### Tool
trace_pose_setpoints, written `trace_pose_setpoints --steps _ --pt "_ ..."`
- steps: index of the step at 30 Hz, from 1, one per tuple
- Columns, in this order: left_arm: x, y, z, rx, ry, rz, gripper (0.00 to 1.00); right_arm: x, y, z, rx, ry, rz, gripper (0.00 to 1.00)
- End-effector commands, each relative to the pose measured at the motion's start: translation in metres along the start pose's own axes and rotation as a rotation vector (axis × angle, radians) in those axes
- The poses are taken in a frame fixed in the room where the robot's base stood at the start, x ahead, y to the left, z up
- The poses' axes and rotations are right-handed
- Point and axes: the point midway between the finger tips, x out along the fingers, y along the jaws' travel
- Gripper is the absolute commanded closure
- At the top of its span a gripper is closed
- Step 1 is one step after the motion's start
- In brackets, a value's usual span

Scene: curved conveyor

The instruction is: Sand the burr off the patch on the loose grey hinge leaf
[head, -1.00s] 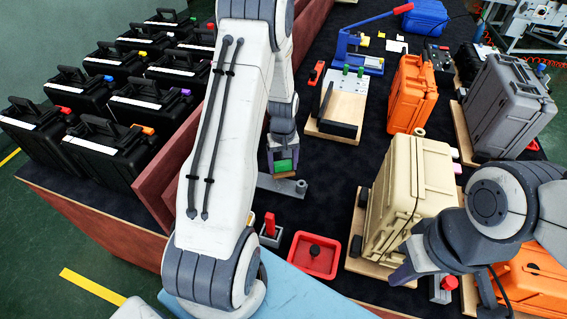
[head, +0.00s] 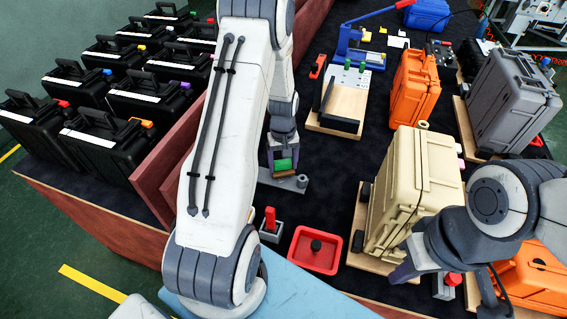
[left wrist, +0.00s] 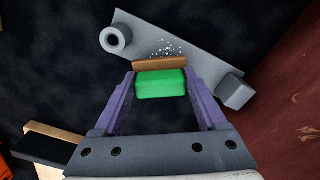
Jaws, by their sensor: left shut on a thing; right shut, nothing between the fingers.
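The grey hinge leaf (left wrist: 175,50) is a flat bar with a round knuckle at one end and a small block at the other; in the head view it lies on the dark table (head: 268,178). A patch of pale specks (left wrist: 167,48) shows on it. My left gripper (left wrist: 160,88) is shut on a green sanding block (left wrist: 160,84) with a brown pad (left wrist: 160,64). The pad overlaps the leaf's near edge in the picture, beside the specks; I cannot tell whether it touches. My right gripper (head: 402,272) is shut and empty, low beside the tan case.
A red tray (head: 316,264) with a dark knob and a grey holder with a red piece (head: 270,223) stand nearer. The tan case (head: 418,185) stands to the right, a wooden fixture (head: 343,105) behind. A red-brown wall (head: 176,150) runs along the left.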

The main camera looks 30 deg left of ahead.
Motion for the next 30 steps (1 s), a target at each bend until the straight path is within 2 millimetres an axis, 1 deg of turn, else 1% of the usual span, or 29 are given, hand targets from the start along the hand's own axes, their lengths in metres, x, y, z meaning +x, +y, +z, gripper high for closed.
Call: trace_pose_setpoints --steps 26,30 --pt "0.018 0.000 0.000 0.000 0.001 0.000 0.70 0.012 0.001 0.001 0.000 0.000 0.000 1.00" --pt "0.017 -0.001 0.002 0.000 0.000 0.000 0.70 0.011 0.001 0.001 0.000 0.000 0.000 1.00"
